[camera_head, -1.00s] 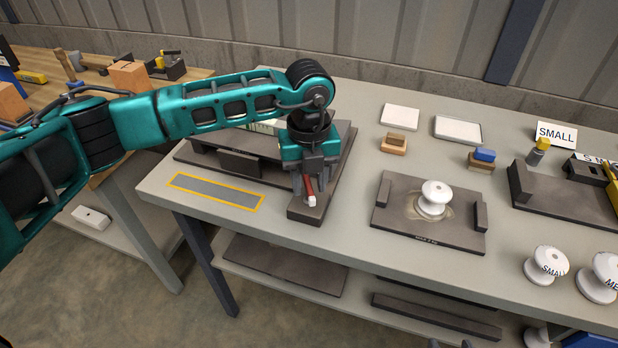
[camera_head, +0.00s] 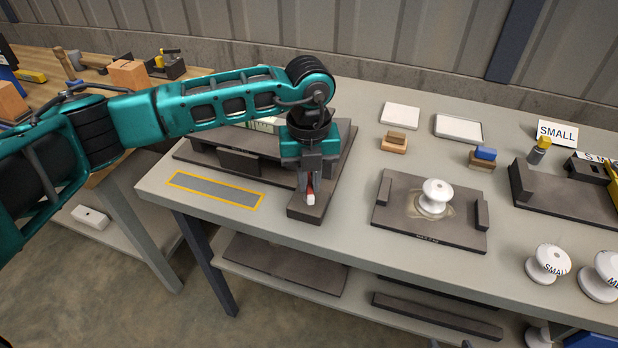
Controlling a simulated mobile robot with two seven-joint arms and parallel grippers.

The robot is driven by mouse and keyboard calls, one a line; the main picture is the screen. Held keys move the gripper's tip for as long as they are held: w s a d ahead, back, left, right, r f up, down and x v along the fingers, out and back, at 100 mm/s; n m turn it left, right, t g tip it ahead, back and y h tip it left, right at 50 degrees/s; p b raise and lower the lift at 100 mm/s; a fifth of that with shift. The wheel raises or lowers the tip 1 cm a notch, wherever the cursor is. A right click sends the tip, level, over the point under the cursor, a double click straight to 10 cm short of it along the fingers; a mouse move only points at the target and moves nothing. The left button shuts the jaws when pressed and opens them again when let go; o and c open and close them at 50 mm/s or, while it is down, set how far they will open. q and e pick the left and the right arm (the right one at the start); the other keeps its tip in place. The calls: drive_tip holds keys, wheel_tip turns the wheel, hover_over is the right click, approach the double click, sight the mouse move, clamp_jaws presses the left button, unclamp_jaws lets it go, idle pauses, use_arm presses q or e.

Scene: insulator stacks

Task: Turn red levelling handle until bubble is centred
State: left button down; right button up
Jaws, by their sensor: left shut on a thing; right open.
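My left gripper (camera_head: 310,188) points down over the dark levelling fixture (camera_head: 240,162) at the left of the bench. It is shut on the red levelling handle (camera_head: 310,191), which has a white tip and sits on the block at the fixture's front right. Most of the handle is hidden between the fingers. A pale strip (camera_head: 265,124), perhaps the level's vial, shows behind my arm; the bubble itself cannot be made out.
A yellow-edged grey strip (camera_head: 214,190) lies on the bench (camera_head: 350,255) left of the handle. To the right, a dark plate (camera_head: 425,237) holds a white insulator (camera_head: 434,198).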

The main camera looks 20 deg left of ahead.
use_arm(q)
drive_tip(key=m+b, duration=0.3)
drive_tip(key=m, duration=0.3)
drive_tip(key=shift+f, duration=0.1)
drive_tip(key=m+b, duration=0.2)
drive_tip(key=m, duration=0.1)
drive_tip(key=shift+m, duration=0.3)
drive_tip(key=shift+m+b, duration=0.7)
drive_tip(key=shift+m, duration=0.2)
drive_tip(key=m+b, duration=0.1)
drive_tip(key=m, duration=0.1)
drive_tip(key=shift+m, duration=0.4)
drive_tip(key=m+b, duration=0.2)
drive_tip(key=m, duration=0.1)
drive_tip(key=shift+m, duration=0.3)
drive_tip(key=m+b, duration=0.1)
drive_tip(key=m, duration=0.3)
drive_tip(key=shift+m+b, duration=0.5)
drive_tip(key=shift+m, duration=0.7)
use_arm(e)
wheel_tip(320, 180, down, 7)
drive_tip(key=w+a+y, duration=0.1)
drive_tip(key=a, duration=0.1)
drive_tip(key=shift+w+a+f, duration=0.15)
drive_tip(key=shift+w+a, duration=0.15)
drive_tip(key=shift+a, duration=0.05)
drive_tip(key=shift+f, duration=0.1)
